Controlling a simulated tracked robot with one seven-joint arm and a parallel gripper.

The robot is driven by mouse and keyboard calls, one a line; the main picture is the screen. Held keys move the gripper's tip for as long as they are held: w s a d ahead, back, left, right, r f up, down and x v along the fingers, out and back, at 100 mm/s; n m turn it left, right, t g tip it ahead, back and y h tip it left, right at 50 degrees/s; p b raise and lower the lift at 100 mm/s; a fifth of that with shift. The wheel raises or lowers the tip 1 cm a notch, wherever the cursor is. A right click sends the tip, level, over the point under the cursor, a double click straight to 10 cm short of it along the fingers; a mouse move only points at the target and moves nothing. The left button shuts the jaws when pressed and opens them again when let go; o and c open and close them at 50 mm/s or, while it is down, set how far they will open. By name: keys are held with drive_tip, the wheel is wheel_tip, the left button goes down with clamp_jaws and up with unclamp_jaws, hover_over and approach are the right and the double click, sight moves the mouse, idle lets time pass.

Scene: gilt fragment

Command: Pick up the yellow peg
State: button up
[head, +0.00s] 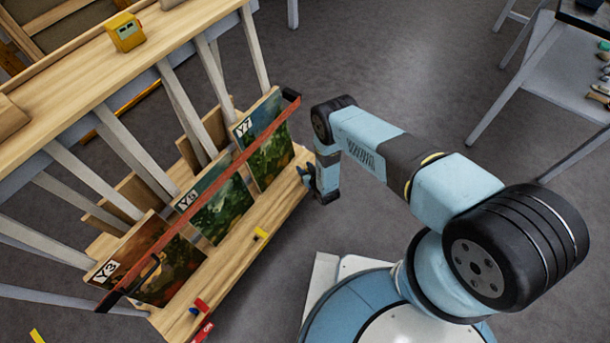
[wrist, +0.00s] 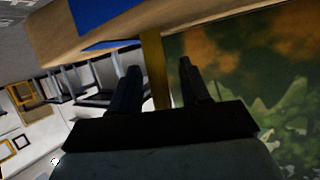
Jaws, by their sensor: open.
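A small yellow peg (head: 261,233) sits on the front ledge of the wooden rack, between the middle and right pictures in the head view. My gripper (head: 307,178) is near the right end of that ledge, apart from the peg. In the wrist view my gripper (wrist: 158,80) is open, with its two dark fingers spread and nothing seen held. A dull yellow upright strip (wrist: 154,65) shows beyond the fingers; I cannot tell whether it is the peg or part of the rack.
Pictures marked Y3 (head: 165,265), Y5 (head: 222,210) and Y7 (head: 265,150) lean in the rack (head: 240,258). A red bar (head: 235,163) crosses them. A red peg (head: 202,305) is at the near end. A yellow box (head: 125,32) stands on the upper shelf.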

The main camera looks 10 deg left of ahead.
drive_tip(key=shift+c, duration=0.3)
clamp_jaws()
drive_tip(key=shift+r, duration=0.15)
